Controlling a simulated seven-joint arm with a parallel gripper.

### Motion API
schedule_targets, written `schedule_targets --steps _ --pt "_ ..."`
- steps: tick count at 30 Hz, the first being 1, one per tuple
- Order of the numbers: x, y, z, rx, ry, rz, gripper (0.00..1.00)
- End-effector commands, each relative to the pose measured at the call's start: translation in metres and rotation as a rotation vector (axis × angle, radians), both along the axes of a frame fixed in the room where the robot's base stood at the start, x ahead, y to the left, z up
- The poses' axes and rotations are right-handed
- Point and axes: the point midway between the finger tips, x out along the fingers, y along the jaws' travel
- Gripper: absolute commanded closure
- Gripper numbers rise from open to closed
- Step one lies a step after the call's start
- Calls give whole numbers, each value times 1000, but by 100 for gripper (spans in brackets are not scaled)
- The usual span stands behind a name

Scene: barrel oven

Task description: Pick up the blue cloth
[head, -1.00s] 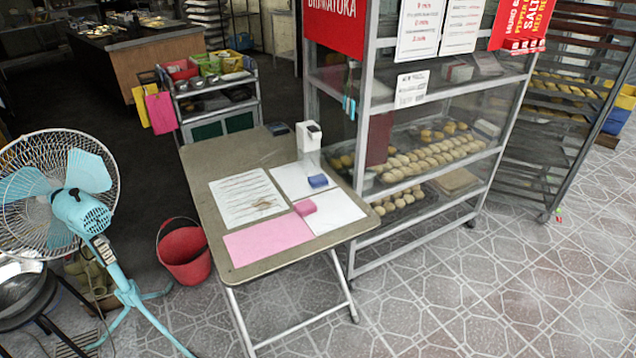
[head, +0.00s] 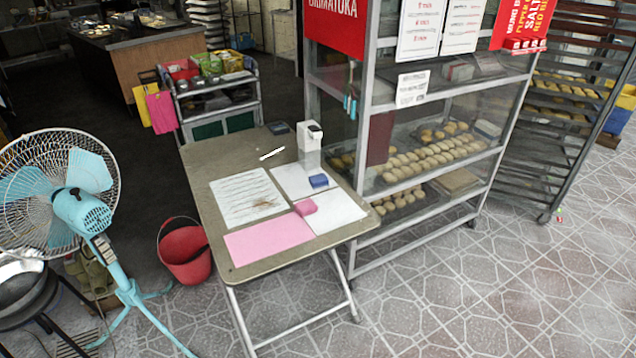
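The blue cloth (head: 318,181) is a small folded block. It lies on a white sheet (head: 290,183) on the folding table (head: 240,162), just in front of a white dispenser (head: 310,148). A pink folded cloth (head: 305,207) lies nearer the table's front, apart from the blue one. My gripper is not seen in the head view. Nothing is seen touching the blue cloth.
A thin white object (head: 272,154), too small to identify, shows over the table left of the dispenser. A printed sheet (head: 245,196) and a pink sheet (head: 268,239) cover much of the tabletop. A glass bread rack (head: 440,107) stands close on the right; a fan (head: 75,200) and red bucket (head: 184,252) stand left.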

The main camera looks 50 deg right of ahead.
Motion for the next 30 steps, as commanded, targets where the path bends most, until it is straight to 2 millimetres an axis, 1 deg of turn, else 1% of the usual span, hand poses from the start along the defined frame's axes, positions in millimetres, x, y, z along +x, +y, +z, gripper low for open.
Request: schedule_targets --steps 6,7,30 --pt "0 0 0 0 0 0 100" --pt "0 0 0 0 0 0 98" --pt "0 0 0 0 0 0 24"
